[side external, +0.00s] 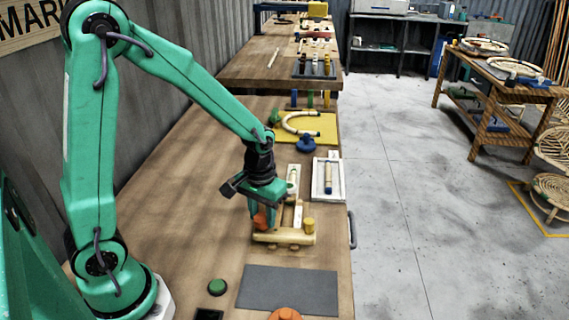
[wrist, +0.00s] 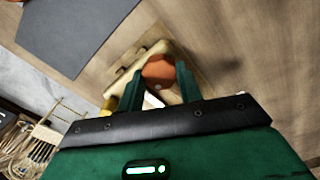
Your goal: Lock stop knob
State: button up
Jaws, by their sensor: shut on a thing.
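The stop knob is an orange round knob (side external: 261,220) at the left end of a pale wooden fixture (side external: 283,238) on the bench. My gripper (side external: 259,213) points down over that end, with its fingers on the knob. In the wrist view the orange knob (wrist: 159,70) sits between the two green fingers of my gripper (wrist: 158,82), and they are shut on it. The fingers hide part of the knob's sides. A yellow knob (side external: 309,225) stands at the fixture's right end.
A grey mat (side external: 288,289) lies in front of the fixture, with a green button (side external: 217,287) to its left. A white tray with a rod (side external: 328,180) lies behind right. A yellow board (side external: 303,127) with a curved pale piece lies farther back.

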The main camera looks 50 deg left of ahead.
aim_at(262, 217)
jog(key=m, duration=0.4)
jog(key=shift+m, duration=1.9)
jog(key=o, duration=1)
jog(key=shift+r, duration=0.1)
jog(key=shift+r, duration=3.85)
